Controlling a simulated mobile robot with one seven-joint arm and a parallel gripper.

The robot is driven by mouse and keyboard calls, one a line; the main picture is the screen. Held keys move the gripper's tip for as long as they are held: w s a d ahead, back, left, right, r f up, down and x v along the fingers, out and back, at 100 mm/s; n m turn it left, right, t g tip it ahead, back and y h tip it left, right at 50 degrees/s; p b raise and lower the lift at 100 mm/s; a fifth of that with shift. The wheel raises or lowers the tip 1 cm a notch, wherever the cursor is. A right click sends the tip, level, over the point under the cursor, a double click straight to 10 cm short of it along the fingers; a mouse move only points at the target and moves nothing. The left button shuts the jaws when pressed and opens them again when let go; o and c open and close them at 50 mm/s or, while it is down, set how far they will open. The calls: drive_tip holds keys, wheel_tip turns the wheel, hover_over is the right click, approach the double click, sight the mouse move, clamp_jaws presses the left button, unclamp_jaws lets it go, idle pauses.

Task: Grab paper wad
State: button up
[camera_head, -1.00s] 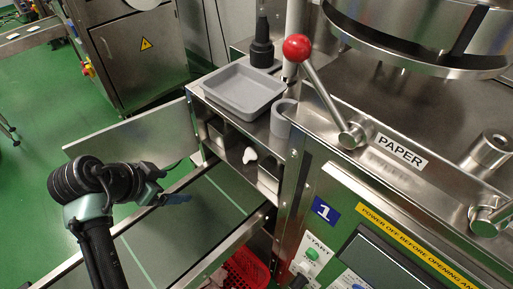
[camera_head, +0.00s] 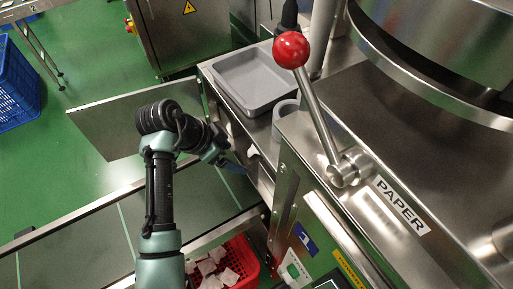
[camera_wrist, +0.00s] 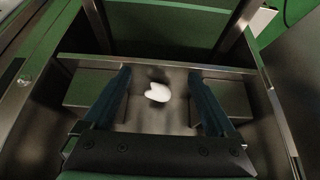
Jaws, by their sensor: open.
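The paper wad (camera_wrist: 157,92) is a small white lump. In the wrist view it sits in a metal recess, in the gap between my two blue fingers, apart from both. How far ahead of the fingertips it lies is hard to tell. In the head view the wad (camera_head: 252,152) shows only partly, at the opening in the machine's side. My gripper (camera_wrist: 159,76) is open and empty. In the head view my gripper (camera_head: 232,164) is at that opening, just left of the wad.
Metal walls close in on both sides of the recess. A grey tray (camera_head: 229,79) and a grey ring (camera_head: 281,108) stand on the ledge above. A red-knobbed lever (camera_head: 318,110) rises at the right. A red crate (camera_head: 243,262) with white scraps is below.

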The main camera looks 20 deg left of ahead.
sight(252, 148)
drive_tip(key=w+d, duration=0.1)
drive_tip(key=w, duration=0.1)
drive_tip(key=w+d, duration=0.2)
drive_tip(key=shift+w+d+f, duration=0.1)
drive_tip(key=shift+d+f, duration=0.05)
drive_tip(key=shift+w+d+f, duration=0.1)
drive_tip(key=shift+f, duration=0.25)
drive_tip(key=c, duration=1.4)
drive_tip(key=shift+c, duration=0.2)
drive_tip(key=shift+r, duration=0.1)
